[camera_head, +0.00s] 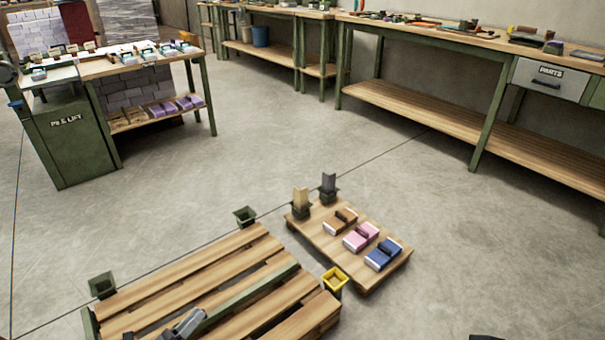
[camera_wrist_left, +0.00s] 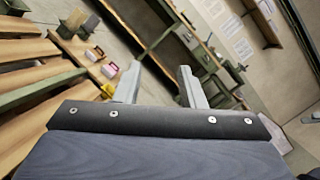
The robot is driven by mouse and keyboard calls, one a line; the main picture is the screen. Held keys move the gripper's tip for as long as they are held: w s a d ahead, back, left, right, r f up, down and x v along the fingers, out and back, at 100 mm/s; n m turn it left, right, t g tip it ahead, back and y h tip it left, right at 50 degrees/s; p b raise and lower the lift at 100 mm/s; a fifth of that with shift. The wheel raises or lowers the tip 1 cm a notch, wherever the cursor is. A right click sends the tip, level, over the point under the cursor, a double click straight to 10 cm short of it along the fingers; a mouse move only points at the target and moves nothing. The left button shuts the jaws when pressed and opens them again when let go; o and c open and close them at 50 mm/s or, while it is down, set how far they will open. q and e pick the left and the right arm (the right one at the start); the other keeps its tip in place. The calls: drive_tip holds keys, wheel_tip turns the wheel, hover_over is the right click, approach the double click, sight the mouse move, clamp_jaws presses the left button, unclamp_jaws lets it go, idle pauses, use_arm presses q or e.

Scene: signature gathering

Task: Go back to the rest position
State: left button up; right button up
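My left gripper (camera_head: 188,323) is low in the head view, over the front part of a slatted wooden pallet table (camera_head: 190,268). In the left wrist view its two grey fingers (camera_wrist_left: 159,70) stand apart with nothing between them. My right gripper does not show clearly; only a small dark shape cuts the bottom edge of the head view at the right.
A low wooden board (camera_head: 325,238) holds a brown block (camera_head: 340,221), a pink one (camera_head: 361,237) and a blue one (camera_head: 383,254). A yellow cup (camera_head: 335,279) stands at the pallet's corner. Workbenches (camera_head: 430,105) line the back. The floor between is clear.

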use_arm(q)
drive_tip(key=s+d+r+m+g+h+b, duration=0.1)
drive_tip(key=s+d+r+m+g, duration=0.2)
drive_tip(key=d+r+m+g, duration=0.5)
drive_tip(key=s+d+r+m+g+h+b, duration=0.15)
drive_tip(key=s+r+m+g, duration=0.35)
drive_tip(key=m, duration=0.7)
drive_tip(key=s+a+r+m+t+y+b, duration=0.1)
drive_tip(key=s+r+m+y+b, duration=0.1)
drive_tip(key=s+m+y, duration=0.5)
drive_tip(key=s+r+m+t+y+b, duration=0.1)
drive_tip(key=s+r+m+y+b, duration=0.15)
drive_tip(key=s+m, duration=0.45)
wheel_tip(320, 180, up, 32)
drive_tip(key=w+m+p, duration=0.2)
drive_tip(key=p, duration=3.1)
drive_tip(key=shift+w+a+r+y, duration=0.2)
drive_tip(key=shift+a+r+y, duration=0.05)
drive_tip(key=shift+y, duration=0.05)
